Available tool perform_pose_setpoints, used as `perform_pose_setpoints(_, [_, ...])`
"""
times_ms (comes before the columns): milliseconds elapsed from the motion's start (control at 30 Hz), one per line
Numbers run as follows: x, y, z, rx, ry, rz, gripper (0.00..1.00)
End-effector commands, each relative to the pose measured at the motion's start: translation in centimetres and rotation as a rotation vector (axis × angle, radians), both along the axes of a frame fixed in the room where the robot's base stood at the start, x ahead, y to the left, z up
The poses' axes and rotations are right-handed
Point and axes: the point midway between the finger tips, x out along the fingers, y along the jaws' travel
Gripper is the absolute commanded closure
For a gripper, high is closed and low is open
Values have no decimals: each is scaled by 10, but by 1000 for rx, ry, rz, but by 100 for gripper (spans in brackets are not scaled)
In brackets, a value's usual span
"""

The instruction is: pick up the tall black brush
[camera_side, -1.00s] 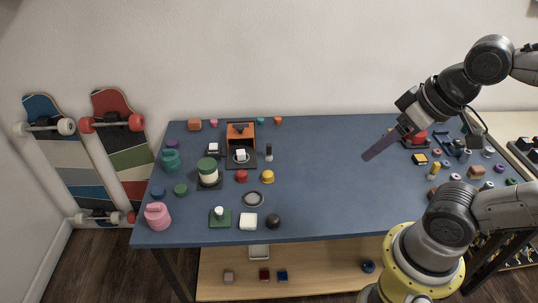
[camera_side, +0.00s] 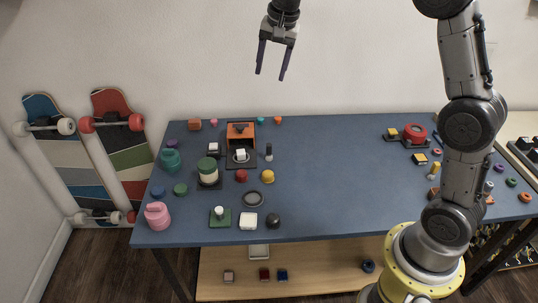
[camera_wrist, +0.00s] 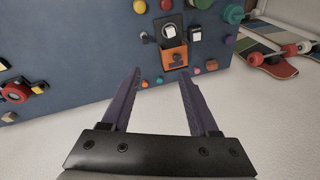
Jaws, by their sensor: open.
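What looks like the tall black brush (camera_side: 269,152) stands upright on the blue table, just right of the orange box, in the side view. In the wrist view a small dark thing (camera_wrist: 146,38) left of the orange box appears to be the same brush. My gripper (camera_side: 270,76) is open and empty, high above the back of the table, its two purple fingers pointing down. In the wrist view the gripper (camera_wrist: 160,75) has its fingers wide apart, with nothing between them.
The orange box (camera_side: 240,133) stands close left of the brush. A yellow knob (camera_side: 267,176) and a red knob (camera_side: 241,176) lie in front. The table's middle right is clear. Skateboards (camera_side: 122,140) lean on the wall at left.

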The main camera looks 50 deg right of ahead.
Motion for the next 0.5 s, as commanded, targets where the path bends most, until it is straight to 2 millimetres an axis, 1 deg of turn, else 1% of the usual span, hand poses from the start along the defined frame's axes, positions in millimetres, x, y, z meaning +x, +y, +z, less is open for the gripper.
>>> perform_pose_setpoints(33, [17, -8, -23, 9, 34, -28, 39])
perform_pose_setpoints(67, [26, -12, -35, 13, 50, -42, 39])
perform_pose_setpoints(100, [36, -18, -51, 18, 71, -58, 39])
perform_pose_setpoints(167, [48, -26, -76, 24, 104, -76, 39])
perform_pose_setpoints(200, [54, -31, -93, 27, 125, -82, 39])
perform_pose_setpoints(300, [63, -41, -132, 35, 176, -96, 39])
perform_pose_setpoints(400, [62, -48, -162, 44, 223, -107, 39])
perform_pose_setpoints(500, [59, -51, -180, 49, 256, -113, 39])
